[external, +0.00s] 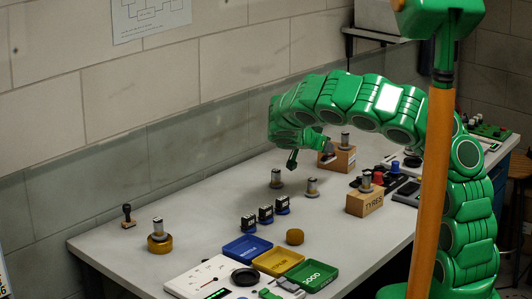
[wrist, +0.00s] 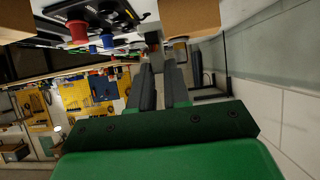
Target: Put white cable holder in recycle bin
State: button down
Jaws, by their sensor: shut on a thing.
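Blue (external: 247,248), yellow (external: 277,262) and green (external: 313,276) trays lie at the front of the bench. The green one reads GOOD; the other labels are too small to read surely, so I cannot tell which container is the recycle bin.
A box marked TYRES (external: 364,204) and another box (external: 338,159) carry similar cylinders. Several small dark-and-blue blocks (external: 266,214) stand behind the trays.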

jog(key=shift+r, duration=0.65)
jog(key=shift+s+a+f, duration=0.1)
jog(key=shift+s+a, duration=0.2)
jog(key=shift+a, duration=0.15)
jog(key=s+a+f+n, duration=0.1)
jog(key=s+a+f, duration=0.1)
jog(key=s+a, duration=0.6)
jog(key=n+t+y, duration=0.3)
jog(key=y, duration=0.1)
send_over(245, 256)
notch_tip(245, 256, down, 4)
jog(key=shift+f, duration=0.1)
jog(key=shift+s+f+n, duration=0.1)
jog(key=shift+f+n, duration=0.05)
jog(key=shift+n, duration=0.15)
jog(key=shift+f, duration=1.3)
jog(key=shift+f, duration=0.1)
jog(key=c, duration=1.1)
grip_release()
